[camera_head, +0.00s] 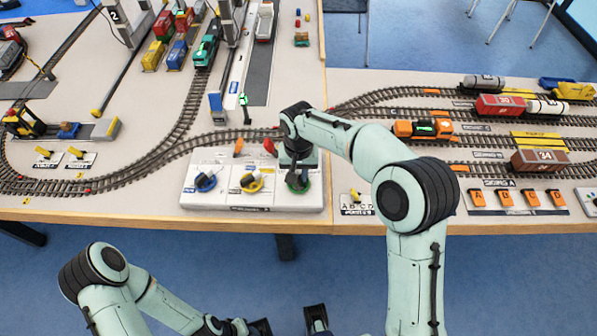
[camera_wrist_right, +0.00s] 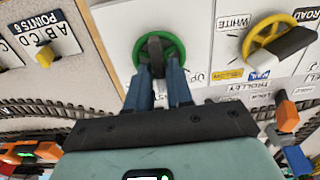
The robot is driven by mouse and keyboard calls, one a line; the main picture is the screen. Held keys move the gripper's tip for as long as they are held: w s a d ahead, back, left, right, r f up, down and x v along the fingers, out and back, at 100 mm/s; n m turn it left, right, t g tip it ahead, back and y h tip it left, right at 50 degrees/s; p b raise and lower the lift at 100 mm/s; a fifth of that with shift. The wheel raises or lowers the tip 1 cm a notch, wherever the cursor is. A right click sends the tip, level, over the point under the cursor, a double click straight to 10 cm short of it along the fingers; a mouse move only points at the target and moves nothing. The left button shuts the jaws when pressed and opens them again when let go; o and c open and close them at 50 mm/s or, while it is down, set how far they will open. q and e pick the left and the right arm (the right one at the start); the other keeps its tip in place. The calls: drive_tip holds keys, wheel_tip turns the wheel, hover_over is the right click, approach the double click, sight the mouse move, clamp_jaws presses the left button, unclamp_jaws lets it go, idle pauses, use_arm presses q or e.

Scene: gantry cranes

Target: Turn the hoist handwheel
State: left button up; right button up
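A white control panel (camera_head: 255,203) at the table's front edge carries a blue handwheel (camera_head: 205,183), a yellow handwheel (camera_head: 251,183) and a green handwheel (camera_head: 296,187). My right gripper (camera_head: 297,174) reaches down to the green one. In the right wrist view the green handwheel (camera_wrist_right: 178,45) lies at the fingertips, near a label reading UP. The two fingers (camera_wrist_right: 159,72) are close together, on either side of the wheel's dark central grip. The yellow handwheel (camera_wrist_right: 262,35) with its grey bar is to the right there. My left gripper (camera_head: 245,326) is low at the bottom edge, partly cut off.
Rail tracks (camera_head: 160,150) curve behind the panel. An orange locomotive (camera_head: 423,128) stands right of my right arm. A lettered points plate (camera_head: 356,204) lies right of the panel. Small upright orange and red levers stand just behind the handwheels. Floor in front of the table is free.

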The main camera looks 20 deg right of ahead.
drive_tip(key=shift+o, duration=0.9)
wheel_tip(320, 180, up, 13)
drive_tip(key=p, duration=0.2)
drive_tip(key=shift+r, duration=0.2)
wheel_tip(320, 180, down, 14)
drive_tip(key=shift+r+b, duration=0.1)
drive_tip(key=shift+b, duration=0.3)
